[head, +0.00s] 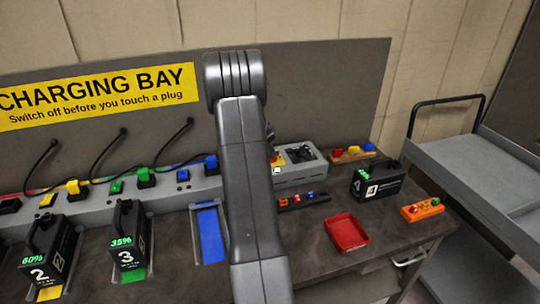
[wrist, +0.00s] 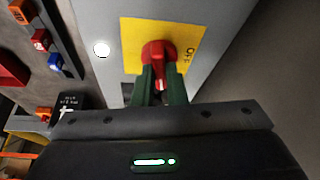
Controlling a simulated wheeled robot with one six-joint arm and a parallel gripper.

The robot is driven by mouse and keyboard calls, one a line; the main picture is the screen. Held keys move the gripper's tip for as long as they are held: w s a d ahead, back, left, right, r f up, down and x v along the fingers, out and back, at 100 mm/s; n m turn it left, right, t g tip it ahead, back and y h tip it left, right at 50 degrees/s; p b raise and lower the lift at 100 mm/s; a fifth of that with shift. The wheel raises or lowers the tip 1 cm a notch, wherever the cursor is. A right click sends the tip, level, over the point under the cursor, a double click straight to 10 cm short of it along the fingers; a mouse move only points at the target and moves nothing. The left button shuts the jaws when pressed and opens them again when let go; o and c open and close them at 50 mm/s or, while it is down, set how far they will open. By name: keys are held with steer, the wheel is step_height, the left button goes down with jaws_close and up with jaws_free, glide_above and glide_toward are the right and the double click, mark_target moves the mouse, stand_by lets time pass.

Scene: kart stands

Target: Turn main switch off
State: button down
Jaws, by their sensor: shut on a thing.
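The main switch is a red rotary knob (wrist: 158,50) on a yellow plate (wrist: 192,40), on the face of a grey box. The plate has dark lettering to the right of the knob, turned sideways and hard to read. My gripper (wrist: 161,76) has its two green fingers shut on the red knob from both sides. In the head view my arm covers the gripper and most of the switch. The grey box (head: 300,178) shows just to the right of my arm.
A round white light (wrist: 101,49) sits left of the plate. On the bench are a red tray (head: 347,233), a black battery (head: 376,184) marked 4, batteries 2 (head: 52,255) and 3 (head: 128,240), and an orange block (head: 422,210). A grey cart (head: 470,175) stands at right.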

steer(key=n+t+b, duration=0.1)
steer(key=n+b, duration=0.1)
steer(key=n, duration=0.1)
steer(key=shift+s+d+f+n+y+b, duration=0.1)
steer(key=shift+n+y+b, duration=0.2)
steer(key=shift+y+b, duration=0.1)
steer(key=n+t+y, duration=0.1)
steer(key=n, duration=0.2)
steer(key=shift+n, duration=0.3)
steer(key=n+y, duration=0.1)
steer(key=n, duration=0.1)
steer(key=n+y, duration=0.1)
steer(key=n, duration=0.1)
steer(key=shift+d+r, duration=0.2)
steer(key=shift+n+y+p, duration=0.3)
steer(key=shift+n+y, duration=0.4)
steer(key=shift+n, duration=1.3)
steer(key=c, duration=1.5)
jaws_free()
steer(key=shift+f, duration=0.1)
steer(key=shift+o, duration=0.2)
steer(key=b+v, duration=0.1)
steer(key=v, duration=1.3)
